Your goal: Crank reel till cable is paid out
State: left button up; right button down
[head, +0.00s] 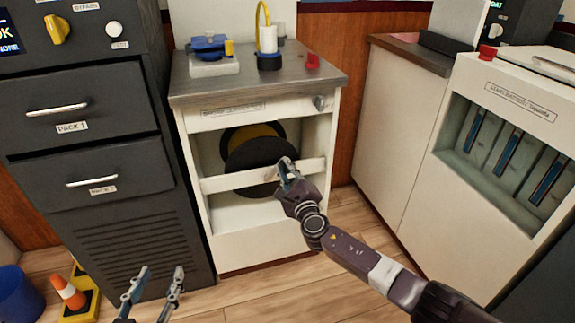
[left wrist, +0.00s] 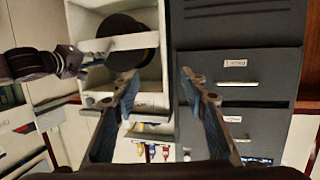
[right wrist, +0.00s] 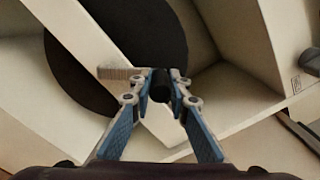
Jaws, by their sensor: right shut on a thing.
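The reel (head: 258,153) sits inside the open front of a cream cabinet (head: 255,217). It has dark round flanges with a yellow band (head: 252,132) behind, and a cream bar (head: 235,180) crosses in front. My right gripper (head: 287,168) is at the right part of this bar. In the right wrist view it is shut on a small black cylindrical knob (right wrist: 160,86), apparently the crank handle; the dark disc (right wrist: 140,30) is behind it. My left gripper (head: 151,283) is open and empty, low in front of the grey cabinet; its spread fingers (left wrist: 160,80) also show in the left wrist view.
A dark grey cabinet (head: 85,130) with two handled drawers stands at the left. A cone (head: 68,292) and blue bin (head: 20,297) are on the floor. The worktop (head: 300,80) above the reel holds small items. A cream unit (head: 500,140) with slots stands at right.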

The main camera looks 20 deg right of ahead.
jog(key=shift+a+r+n+p, duration=0.45)
jog(key=shift+a+n+p, duration=0.15)
jog(key=shift+n+p, duration=0.3)
pick_arm(q)
jog(key=s+a+f+g+y+p, duration=0.25)
jog(key=s+f+g, duration=0.35)
jog(key=s, duration=0.3)
jog(key=s+a+f+g+y+p, duration=0.1)
jog(key=s+a+f+g+p, duration=0.1)
jog(key=s+a+f+g, duration=0.5)
jog(key=s+d+f+t+p, duration=0.1)
jog(key=d+f+p, duration=0.1)
jog(key=f, duration=0.8)
jog(key=shift+d+n, duration=0.3)
jog(key=shift+d, duration=0.35)
pick_arm(e)
jog(key=shift+s+a+r+n, duration=0.1)
jog(key=shift+a+r+n, duration=0.1)
jog(key=shift+a+n, duration=1.15)
jog(key=shift+s+a+r+n, duration=0.15)
jog(key=shift+a+n, duration=0.65)
jog(key=shift+n, duration=0.95)
pick_arm(q)
jog(key=shift+f+h, duration=0.1)
jog(key=shift+h, duration=0.15)
pick_arm(e)
jog(key=shift+w, duration=0.1)
jog(key=c, duration=1.8)
grip_release()
